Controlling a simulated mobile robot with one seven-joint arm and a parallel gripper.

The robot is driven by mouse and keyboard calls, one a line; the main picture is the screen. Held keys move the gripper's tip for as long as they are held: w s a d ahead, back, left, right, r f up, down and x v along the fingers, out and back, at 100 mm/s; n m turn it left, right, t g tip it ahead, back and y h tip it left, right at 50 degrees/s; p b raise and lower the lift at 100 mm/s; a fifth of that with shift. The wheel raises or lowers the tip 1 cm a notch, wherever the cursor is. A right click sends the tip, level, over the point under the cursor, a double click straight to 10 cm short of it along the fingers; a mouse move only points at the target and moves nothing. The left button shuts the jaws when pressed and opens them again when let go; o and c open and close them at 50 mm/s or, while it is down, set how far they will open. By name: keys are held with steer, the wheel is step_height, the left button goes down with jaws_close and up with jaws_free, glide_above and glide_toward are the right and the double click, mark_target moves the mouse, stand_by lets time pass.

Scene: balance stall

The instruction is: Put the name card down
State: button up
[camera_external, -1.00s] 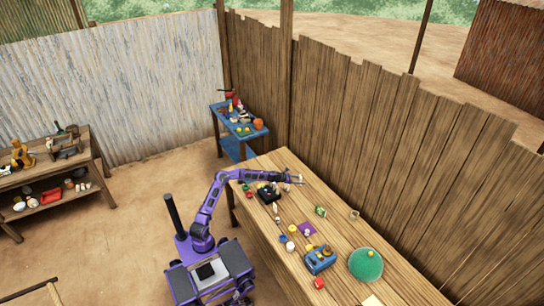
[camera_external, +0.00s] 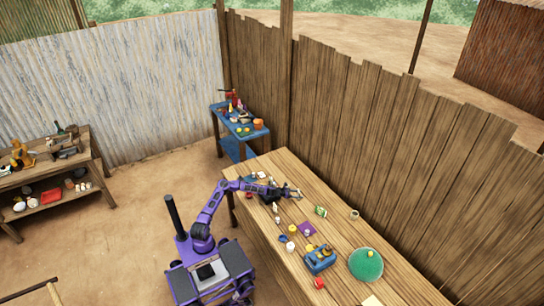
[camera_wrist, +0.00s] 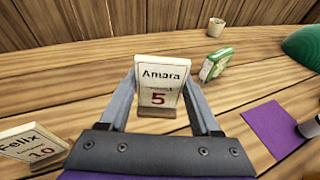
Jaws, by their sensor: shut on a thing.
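The name card (camera_wrist: 160,78) is white, reads "Amara" with a red 5, and has a wooden foot. It stands upright between the two fingers of my gripper (camera_wrist: 158,98), which is shut on it. In the external view my gripper (camera_external: 296,193) is low over the far part of the long wooden table (camera_external: 345,268). The card is too small there to make out clearly. I cannot tell whether its foot touches the table.
A second card (camera_wrist: 36,147), reading "Felix" and 10, is at the lower left. A green box (camera_wrist: 215,65), a cup (camera_wrist: 216,28) and a purple mat (camera_wrist: 275,130) are to the right. A green round thing (camera_external: 366,265) and blue box (camera_external: 320,259) are nearer the camera.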

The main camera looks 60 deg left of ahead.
step_height(320, 180, down, 5)
steer(key=shift+f+b, duration=0.15)
steer(key=shift+b, duration=0.25)
steer(key=o, duration=1.4)
steer(key=shift+c, duration=0.2)
steer(key=v, duration=1.2)
steer(key=shift+d+p, duration=0.1)
steer(key=shift+p, duration=0.3)
